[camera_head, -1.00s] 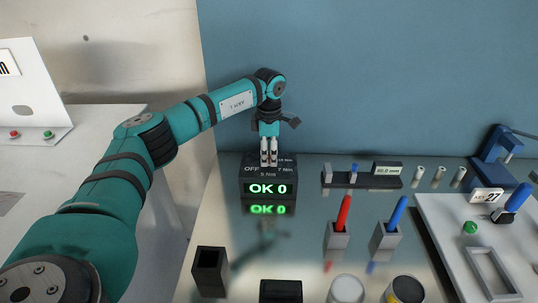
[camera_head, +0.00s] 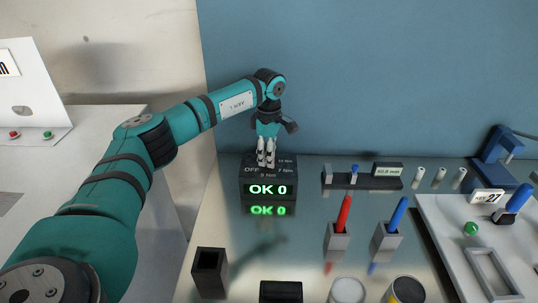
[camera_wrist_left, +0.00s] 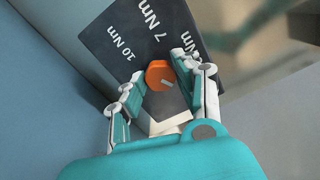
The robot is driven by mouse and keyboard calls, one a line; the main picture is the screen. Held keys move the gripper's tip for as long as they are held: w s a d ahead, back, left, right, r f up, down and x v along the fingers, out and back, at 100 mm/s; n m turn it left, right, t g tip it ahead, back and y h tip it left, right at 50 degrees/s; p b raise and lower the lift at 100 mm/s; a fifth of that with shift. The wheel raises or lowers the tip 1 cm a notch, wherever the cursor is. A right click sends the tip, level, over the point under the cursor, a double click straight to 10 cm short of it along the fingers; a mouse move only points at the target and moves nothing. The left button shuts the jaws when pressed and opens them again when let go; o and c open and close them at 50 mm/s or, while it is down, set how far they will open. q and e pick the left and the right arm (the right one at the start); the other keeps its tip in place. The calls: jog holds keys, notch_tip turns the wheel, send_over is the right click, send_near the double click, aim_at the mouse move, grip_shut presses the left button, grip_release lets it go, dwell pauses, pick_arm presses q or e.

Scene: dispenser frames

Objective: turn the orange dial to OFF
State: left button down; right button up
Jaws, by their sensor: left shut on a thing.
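The orange dial (camera_wrist_left: 159,75) sits on the top face of a dark box (camera_head: 268,190) with a green "OK 0" display on its front. My left gripper (camera_head: 266,163) comes down on the box top from above. Its white and teal fingers stand on both sides of the dial in the left wrist view and are shut on it. In the head view the fingers hide the dial. The labels OFF, 5 Nm, 7 Nm and 10 Nm stand around it. Which label the dial points to cannot be told. My right gripper is not in view.
A red pen (camera_head: 344,212) and a blue pen (camera_head: 396,214) stand in grey holders right of the box. An empty black holder (camera_head: 210,272) is in front. A dark gauge rail (camera_head: 362,183) lies at the back. A blue wall (camera_head: 370,80) rises close behind.

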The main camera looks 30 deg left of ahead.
pick_arm(q)
jog(key=shift+r, duration=0.15)
jog(key=c, duration=0.9)
grip_release()
jog(key=shift+c, duration=0.2)
notch_tip(320, 180, up, 12)
